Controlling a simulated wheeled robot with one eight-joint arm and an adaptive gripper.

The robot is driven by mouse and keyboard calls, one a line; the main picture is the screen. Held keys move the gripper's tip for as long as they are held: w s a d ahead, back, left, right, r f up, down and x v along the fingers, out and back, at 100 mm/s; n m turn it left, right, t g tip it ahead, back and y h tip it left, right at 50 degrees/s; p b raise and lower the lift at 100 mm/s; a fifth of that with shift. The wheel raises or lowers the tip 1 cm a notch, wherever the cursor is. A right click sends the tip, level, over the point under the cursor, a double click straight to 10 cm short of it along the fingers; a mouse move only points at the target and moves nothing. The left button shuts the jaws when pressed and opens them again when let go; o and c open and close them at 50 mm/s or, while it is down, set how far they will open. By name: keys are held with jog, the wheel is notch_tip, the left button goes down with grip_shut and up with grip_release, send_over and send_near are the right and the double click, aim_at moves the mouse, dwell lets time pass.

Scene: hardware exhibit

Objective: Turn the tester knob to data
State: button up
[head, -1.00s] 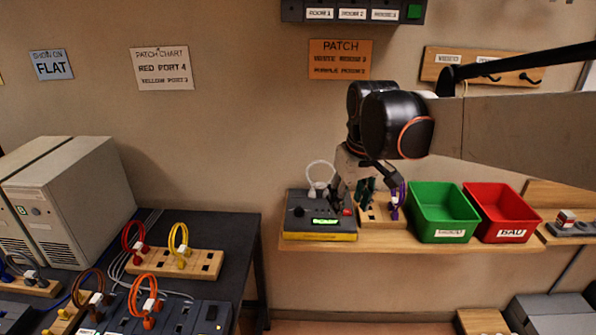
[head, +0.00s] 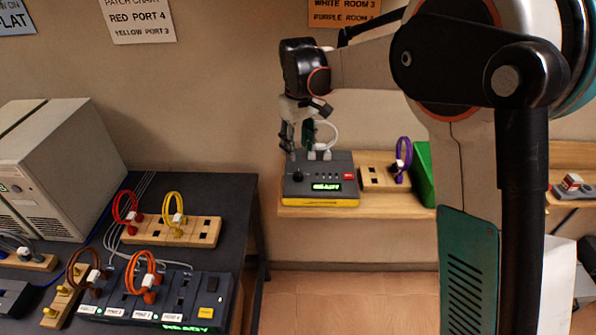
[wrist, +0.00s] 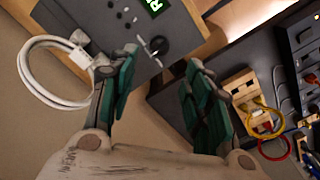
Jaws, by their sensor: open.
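The tester (head: 335,168) is a dark grey box with a yellow base and a lit green display (head: 326,187), on a wooden shelf. Its black round knob (head: 298,176) sits at the left of its top face, and a red button (head: 348,176) is at the right. My gripper (head: 291,156) is open and points down above the tester's left side, just behind the knob. No contact is visible. The knob's markings are too small to read.
A white cable loop (head: 327,133) stands at the tester's back, close to my gripper. A wooden block (head: 376,176) with a purple cable (head: 402,157) is to the right, then a green bin (head: 423,172) partly behind my arm. A dark table (head: 240,195) with cables stands left.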

aim_at(298, 172)
notch_tip(298, 172, down, 10)
jog(key=shift+r+b, duration=0.15)
jog(key=shift+b, duration=1.1)
jog(key=c, duration=1.1)
